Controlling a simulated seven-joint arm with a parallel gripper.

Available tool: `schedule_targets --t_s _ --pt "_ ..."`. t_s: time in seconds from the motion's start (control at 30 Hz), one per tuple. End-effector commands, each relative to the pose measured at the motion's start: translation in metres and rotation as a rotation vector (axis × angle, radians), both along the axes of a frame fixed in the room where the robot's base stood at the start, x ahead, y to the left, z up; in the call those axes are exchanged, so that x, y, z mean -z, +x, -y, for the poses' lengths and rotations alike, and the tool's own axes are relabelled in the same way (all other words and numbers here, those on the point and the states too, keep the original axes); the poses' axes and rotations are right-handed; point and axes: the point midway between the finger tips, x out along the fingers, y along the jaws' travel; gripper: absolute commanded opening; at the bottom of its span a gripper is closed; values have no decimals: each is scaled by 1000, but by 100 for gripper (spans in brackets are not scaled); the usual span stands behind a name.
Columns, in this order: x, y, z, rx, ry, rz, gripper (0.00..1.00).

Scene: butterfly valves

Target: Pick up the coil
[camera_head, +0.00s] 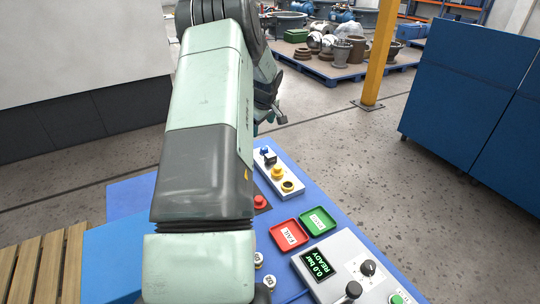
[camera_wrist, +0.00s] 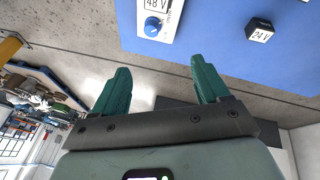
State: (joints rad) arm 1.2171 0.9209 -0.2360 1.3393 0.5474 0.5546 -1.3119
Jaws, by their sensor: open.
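A small black block marked "24 V" (camera_wrist: 260,30), which looks like the coil, rests on the blue tabletop in the wrist view, near its edge. I cannot tell for sure whether it shows in the head view. My gripper (camera_wrist: 162,70) is open and empty, its two teal fingers spread apart. In the wrist view the block lies above and to the right of the fingertips, apart from them. In the head view my arm hides much of the table and most of my gripper.
A white panel marked "48 V" with a blue knob (camera_wrist: 152,27) is left of the block. On the blue table are a red tray (camera_head: 289,235), a green tray (camera_head: 317,222) and a grey control box (camera_head: 345,262). A yellow post (camera_head: 379,55) and blue cabinets (camera_head: 470,90) stand beyond.

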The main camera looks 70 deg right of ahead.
Motion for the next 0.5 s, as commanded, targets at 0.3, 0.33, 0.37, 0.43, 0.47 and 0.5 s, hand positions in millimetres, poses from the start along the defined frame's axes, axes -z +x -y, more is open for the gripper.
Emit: schedule_targets --t_s 0.3,0.33,0.37,0.43,0.47,0.5 --pt "59 -48 1 307 168 200 74" --pt "64 -47 2 307 168 200 74" --pt "68 -45 3 306 168 200 74" --pt "79 -42 7 306 166 199 74" --pt "83 -41 8 305 166 198 74" --pt "88 -39 10 304 165 198 74"
